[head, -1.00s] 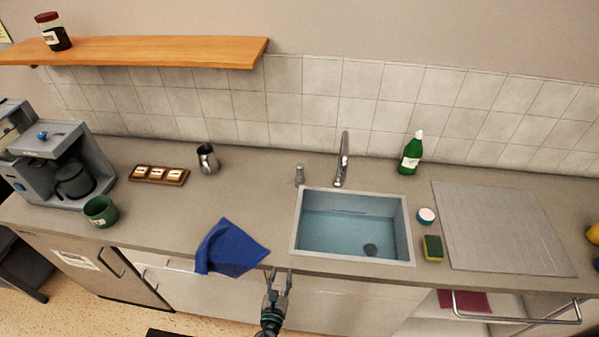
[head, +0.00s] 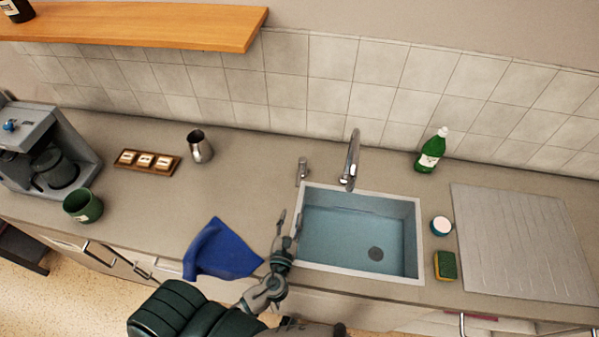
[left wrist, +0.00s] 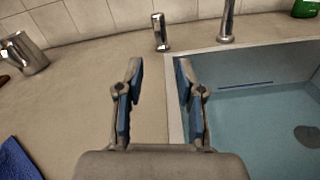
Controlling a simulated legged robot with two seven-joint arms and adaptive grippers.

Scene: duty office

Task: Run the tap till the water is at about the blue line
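The chrome tap spout (head: 352,162) rises behind the sink (head: 420,240); no stream shows under it. A short chrome post, seemingly the tap's control (head: 302,170), stands left of the spout; it also shows in the left wrist view (left wrist: 160,32). Bluish water (head: 350,240) appears to lie in the sink with the drain visible through it. The blue line (left wrist: 247,85) is on the sink's back wall; the exact water level against it is hard to tell. My left gripper (head: 290,220) is open and empty over the sink's left rim, in front of the post. My right gripper is out of view.
A blue cloth (head: 222,250) hangs over the counter's front edge left of my gripper. A steel jug (head: 200,147), green mug (head: 83,206) and coffee machine (head: 45,150) stand further left. A green bottle (head: 431,150), sponge (head: 445,265) and round tub (head: 440,225) are right.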

